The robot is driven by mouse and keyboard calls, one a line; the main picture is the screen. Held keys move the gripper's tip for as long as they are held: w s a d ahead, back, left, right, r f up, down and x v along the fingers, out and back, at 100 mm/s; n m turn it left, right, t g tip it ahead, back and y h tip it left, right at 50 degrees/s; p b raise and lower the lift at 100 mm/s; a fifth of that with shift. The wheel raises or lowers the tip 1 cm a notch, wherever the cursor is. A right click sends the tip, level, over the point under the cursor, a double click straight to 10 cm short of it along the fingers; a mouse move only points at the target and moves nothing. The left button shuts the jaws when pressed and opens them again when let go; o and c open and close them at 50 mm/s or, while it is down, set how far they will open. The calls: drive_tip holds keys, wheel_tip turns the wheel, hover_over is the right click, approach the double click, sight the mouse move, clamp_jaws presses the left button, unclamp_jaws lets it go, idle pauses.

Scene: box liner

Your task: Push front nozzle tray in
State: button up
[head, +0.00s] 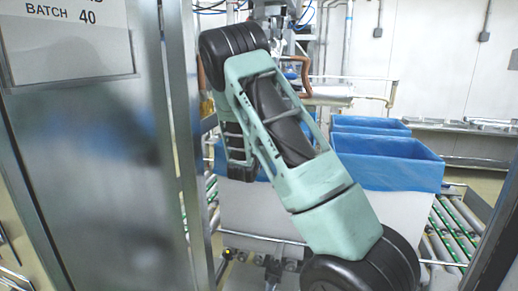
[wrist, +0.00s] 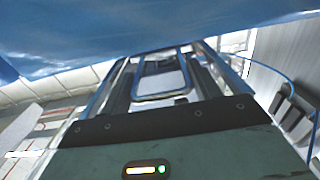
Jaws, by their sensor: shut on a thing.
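My gripper (wrist: 168,58) shows in the wrist view beyond my teal wrist housing. Its long dark, blue-edged fingers reach up to a wide blue sheet. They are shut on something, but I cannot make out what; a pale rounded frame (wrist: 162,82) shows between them. In the head view my arm crosses the middle and I cannot make out the gripper. I cannot identify the front nozzle tray in either view. A silvery horizontal machine part (head: 330,96) with a bent brown pipe shows behind my arm in the head view.
White boxes with blue liners (head: 395,165) stand behind my arm. A roller conveyor (head: 450,232) runs at the right. A large metal cabinet panel (head: 85,170) closes off the left. The blue sheet (wrist: 150,28) fills the top of the wrist view.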

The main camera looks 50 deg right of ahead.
drive_tip(key=o, duration=1.1)
drive_tip(key=shift+s+d, duration=0.15)
drive_tip(key=shift+s, duration=0.05)
drive_tip(key=b+v, duration=0.5)
drive_tip(key=v, duration=1.2)
drive_tip(key=shift+a, duration=0.3)
